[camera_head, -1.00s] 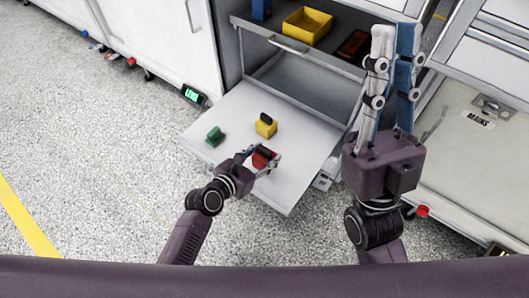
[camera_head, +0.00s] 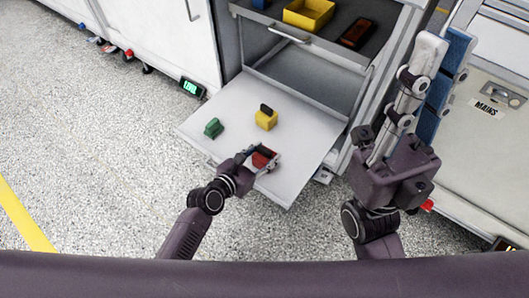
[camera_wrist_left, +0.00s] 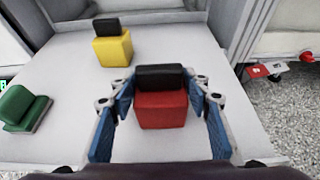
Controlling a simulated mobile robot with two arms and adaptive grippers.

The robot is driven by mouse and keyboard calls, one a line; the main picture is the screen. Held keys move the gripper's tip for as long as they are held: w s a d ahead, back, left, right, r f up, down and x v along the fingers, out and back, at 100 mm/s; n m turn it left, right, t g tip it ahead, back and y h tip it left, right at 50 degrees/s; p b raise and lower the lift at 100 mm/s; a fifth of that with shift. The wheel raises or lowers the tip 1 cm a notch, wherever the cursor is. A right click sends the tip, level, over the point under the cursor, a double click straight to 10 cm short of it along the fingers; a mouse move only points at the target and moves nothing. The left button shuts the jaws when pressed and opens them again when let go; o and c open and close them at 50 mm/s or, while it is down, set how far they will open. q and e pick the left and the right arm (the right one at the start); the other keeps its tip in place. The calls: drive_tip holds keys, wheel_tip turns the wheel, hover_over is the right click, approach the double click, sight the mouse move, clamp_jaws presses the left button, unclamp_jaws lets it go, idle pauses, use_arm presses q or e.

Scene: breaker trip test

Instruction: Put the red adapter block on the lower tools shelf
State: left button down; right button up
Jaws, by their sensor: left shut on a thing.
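The red adapter block (camera_head: 263,157), with a black top part, is between the blue-padded fingers of my left gripper (camera_wrist_left: 161,112). My left gripper (camera_head: 258,158) is shut on it, over the front part of a pale pull-out board (camera_head: 302,140). I cannot tell whether the block touches the board. In the left wrist view the red block (camera_wrist_left: 162,108) looks upright. An open grey compartment (camera_head: 308,82) lies above the board, under a drawer with a handle; I see no shelf label. My right gripper (camera_head: 440,70) points up at the right, away from the blocks; its opening is unclear.
The drawer above holds a yellow bin (camera_head: 308,14) and a dark red-orange item (camera_head: 356,33). A cabinet marked MAINS (camera_head: 487,108) stands at the right. Speckled floor is free at the left.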

use_arm(q)
drive_tip(key=shift+w+r, duration=0.15)
drive_tip(key=shift+r, duration=0.1)
drive_tip(key=c, duration=1.5)
unclamp_jaws()
drive_tip(key=shift+f, duration=0.35)
drive_tip(key=o, duration=0.5)
drive_tip(key=shift+c, duration=0.2)
